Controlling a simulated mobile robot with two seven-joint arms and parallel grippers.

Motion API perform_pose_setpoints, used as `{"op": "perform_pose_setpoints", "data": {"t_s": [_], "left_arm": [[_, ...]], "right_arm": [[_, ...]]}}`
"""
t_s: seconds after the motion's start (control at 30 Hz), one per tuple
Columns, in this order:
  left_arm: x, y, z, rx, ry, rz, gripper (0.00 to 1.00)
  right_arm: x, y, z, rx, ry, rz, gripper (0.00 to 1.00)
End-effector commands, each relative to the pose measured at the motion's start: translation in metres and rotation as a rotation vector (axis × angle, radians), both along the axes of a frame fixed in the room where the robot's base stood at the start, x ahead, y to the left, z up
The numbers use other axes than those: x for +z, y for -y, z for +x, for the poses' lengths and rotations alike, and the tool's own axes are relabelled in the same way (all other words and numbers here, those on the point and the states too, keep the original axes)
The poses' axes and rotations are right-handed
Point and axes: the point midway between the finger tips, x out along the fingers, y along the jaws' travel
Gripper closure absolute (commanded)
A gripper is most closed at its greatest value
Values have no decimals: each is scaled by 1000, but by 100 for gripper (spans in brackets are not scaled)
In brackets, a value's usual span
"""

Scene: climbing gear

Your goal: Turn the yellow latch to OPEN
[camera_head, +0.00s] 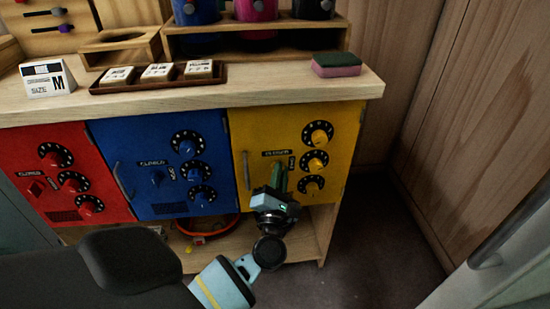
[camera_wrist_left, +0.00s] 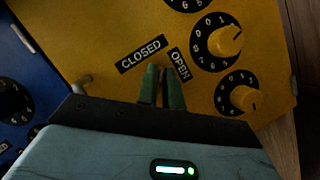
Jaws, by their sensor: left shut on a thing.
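The yellow door panel (camera_head: 246,129) is the rightmost of three coloured fronts under the wooden top. It also fills much of the left wrist view (camera_wrist_left: 95,22). My left gripper (camera_head: 280,178) is at this panel, left of its dials. In the left wrist view its green fingers (camera_wrist_left: 162,85) are closed together just below the CLOSED label (camera_wrist_left: 141,54) and the OPEN label (camera_wrist_left: 180,64). It is shut on the yellow latch, which the fingers mostly hide; I cannot tell the latch's exact angle. My right gripper is not in view.
Yellow dials (camera_head: 318,134) run down the panel's right side, close to the fingers. A blue panel (camera_head: 133,135) and a red panel (camera_head: 20,145) stand to the left. A sponge (camera_head: 336,64) lies on the top. Open floor (camera_head: 365,235) lies to the right.

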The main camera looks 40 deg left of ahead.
Motion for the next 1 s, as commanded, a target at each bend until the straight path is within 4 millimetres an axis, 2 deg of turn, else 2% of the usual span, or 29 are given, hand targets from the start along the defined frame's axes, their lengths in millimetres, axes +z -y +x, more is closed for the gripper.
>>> {"op": "perform_pose_setpoints", "data": {"t_s": [0.03,0.5,0.73,1.0], "left_arm": [[7,0,0,1,-35,27,100],[6,1,1,0,-369,313,100],[4,1,1,-1,-501,426,100],[0,1,1,0,-599,509,100]], "right_arm": [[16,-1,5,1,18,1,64],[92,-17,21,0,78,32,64],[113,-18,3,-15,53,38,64],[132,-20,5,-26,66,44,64]]}}
